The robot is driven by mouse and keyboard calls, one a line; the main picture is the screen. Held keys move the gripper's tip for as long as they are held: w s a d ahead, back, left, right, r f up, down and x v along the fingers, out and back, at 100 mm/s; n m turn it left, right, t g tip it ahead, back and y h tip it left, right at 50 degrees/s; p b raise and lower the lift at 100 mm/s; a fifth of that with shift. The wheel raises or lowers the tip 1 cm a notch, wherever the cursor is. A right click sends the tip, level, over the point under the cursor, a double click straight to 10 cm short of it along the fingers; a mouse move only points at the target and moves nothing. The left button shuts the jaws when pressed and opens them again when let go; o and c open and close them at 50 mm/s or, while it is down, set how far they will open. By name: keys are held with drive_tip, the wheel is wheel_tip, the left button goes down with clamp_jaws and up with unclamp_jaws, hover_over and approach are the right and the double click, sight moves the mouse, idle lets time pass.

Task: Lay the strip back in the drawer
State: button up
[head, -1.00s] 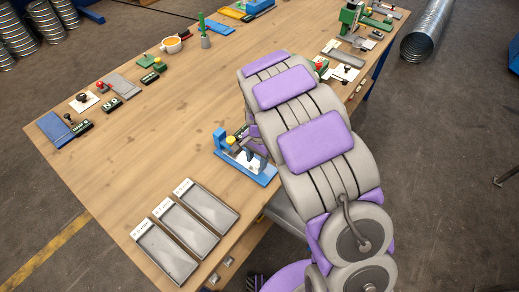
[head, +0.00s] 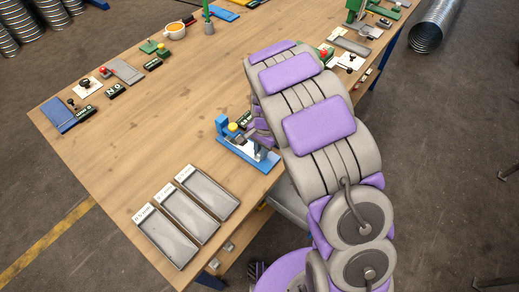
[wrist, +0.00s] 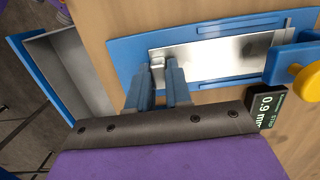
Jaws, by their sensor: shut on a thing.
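The strip (wrist: 215,57) is a shiny flat metal piece lying along the blue fixture (wrist: 128,44) in the wrist view. My gripper (wrist: 162,68) is shut on a small grey part at the strip's left end; the exact contact between the fingertips is hard to see. In the head view the blue fixture (head: 267,166) stands at the table's right edge, with my arm partly covering it. The drawer (wrist: 77,66) is open at the left of the wrist view, with grey inside walls and a blue front. It looks empty where visible.
A yellow knob (wrist: 307,77) sits on the fixture's right end. A black block marked 0.9 (wrist: 266,108) is close right of my gripper. Several grey labelled trays (head: 207,192) lie near the table's front corner. The table's middle is clear.

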drive_tip(key=shift+w+d, duration=0.1)
drive_tip(key=shift+d, duration=0.15)
clamp_jaws()
drive_tip(key=shift+o, duration=0.7)
unclamp_jaws()
drive_tip(key=shift+a, duration=0.25)
clamp_jaws()
drive_tip(key=shift+s+d+r, duration=0.1)
drive_tip(key=shift+s+d, duration=0.75)
drive_tip(key=shift+d, duration=0.25)
drive_tip(key=shift+s+d+r, duration=0.1)
drive_tip(key=shift+s+d, duration=0.75)
drive_tip(key=shift+d, duration=0.25)
wheel_tip(320, 180, up, 7)
drive_tip(key=p, duration=0.3)
drive_tip(key=shift+p, duration=0.35)
